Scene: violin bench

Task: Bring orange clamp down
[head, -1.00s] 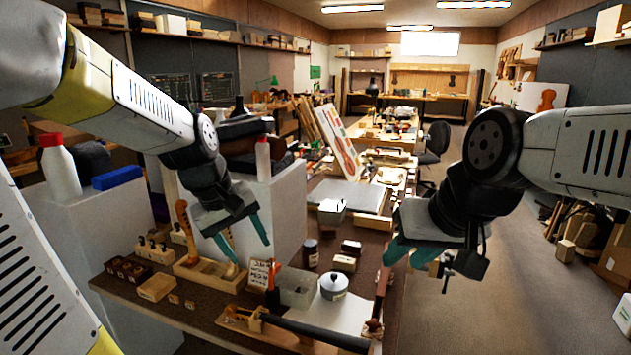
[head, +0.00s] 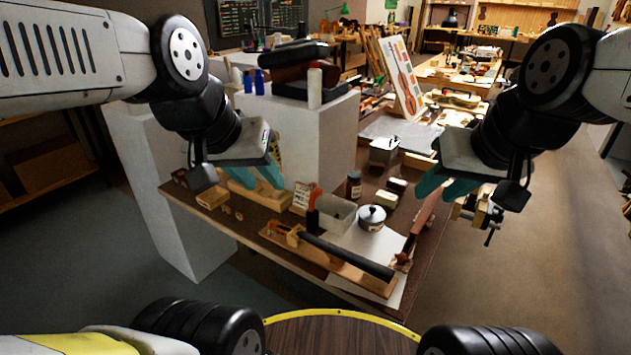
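A small upright object with an orange top and black lower part (head: 313,212) stands on the brown bench (head: 230,222), left of a clear bin. It may be the orange clamp, but its shape is too small to be sure. My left gripper (head: 273,165) is over the back left of the bench, in front of the white pedestal, with empty teal fingers apart.
A white pedestal (head: 330,130) bears a dark case (head: 300,72), a white bottle (head: 315,87) and blue bottles. A lidded pot (head: 371,218), clear bin (head: 336,213) and long black bar (head: 345,256) crowd the bench. Open floor lies to the right.

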